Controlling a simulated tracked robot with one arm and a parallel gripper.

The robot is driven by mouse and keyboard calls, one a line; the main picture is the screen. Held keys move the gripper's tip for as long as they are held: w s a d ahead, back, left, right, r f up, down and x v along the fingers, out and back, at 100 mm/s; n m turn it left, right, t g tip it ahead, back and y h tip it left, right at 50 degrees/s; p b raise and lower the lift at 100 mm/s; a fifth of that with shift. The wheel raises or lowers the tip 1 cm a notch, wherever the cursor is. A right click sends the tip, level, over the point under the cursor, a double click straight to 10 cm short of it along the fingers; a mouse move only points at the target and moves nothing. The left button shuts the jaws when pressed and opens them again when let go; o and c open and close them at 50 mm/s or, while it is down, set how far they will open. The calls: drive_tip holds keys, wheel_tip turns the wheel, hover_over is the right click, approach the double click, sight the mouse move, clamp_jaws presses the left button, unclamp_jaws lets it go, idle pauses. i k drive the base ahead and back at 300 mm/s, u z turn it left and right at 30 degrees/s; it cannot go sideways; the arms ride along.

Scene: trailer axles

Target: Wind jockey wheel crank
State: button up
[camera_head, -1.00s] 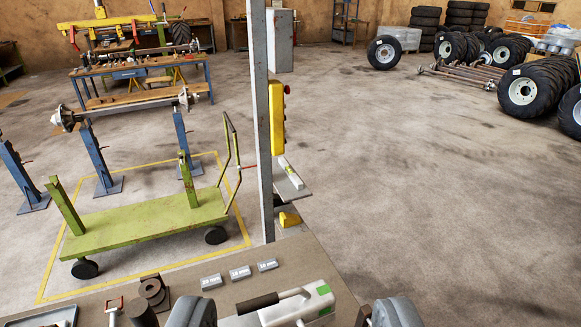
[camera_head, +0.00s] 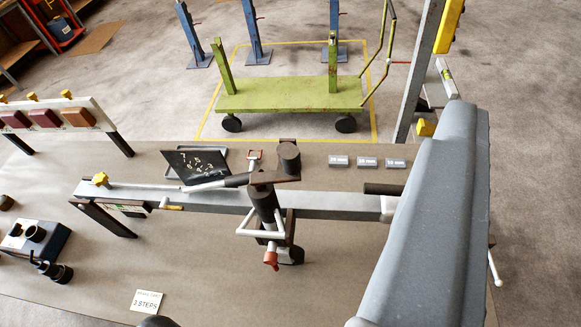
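The jockey wheel (camera_head: 265,205) stands in the middle of the view as a dark upright tube at a grey drawbar (camera_head: 165,195). A dark flat arm shows at its top, and I cannot tell surely whether it is the crank. A pale bracket and a small red handle (camera_head: 270,259) are low on its near side. A large smooth grey part of mine, probably of my gripper (camera_head: 430,225), fills the right side, close to the camera and apart from the tube in the picture. A dark rounded piece shows at the bottom edge. The fingertips cannot be made out.
The bench (camera_head: 215,270) carries a black tray (camera_head: 196,165), three size labels (camera_head: 367,162), a "3 STEPS" card (camera_head: 146,301) and a dark-blue box (camera_head: 35,242). A rack with brown blocks (camera_head: 45,115) stands left. A green trolley (camera_head: 290,95) and grey post (camera_head: 418,75) are beyond.

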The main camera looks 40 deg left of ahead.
sight(289, 154)
drive_tip(key=k, duration=1.25)
drive_tip(key=z, duration=0.35)
drive_tip(key=i, duration=1.9)
drive_tip(key=u, duration=0.65)
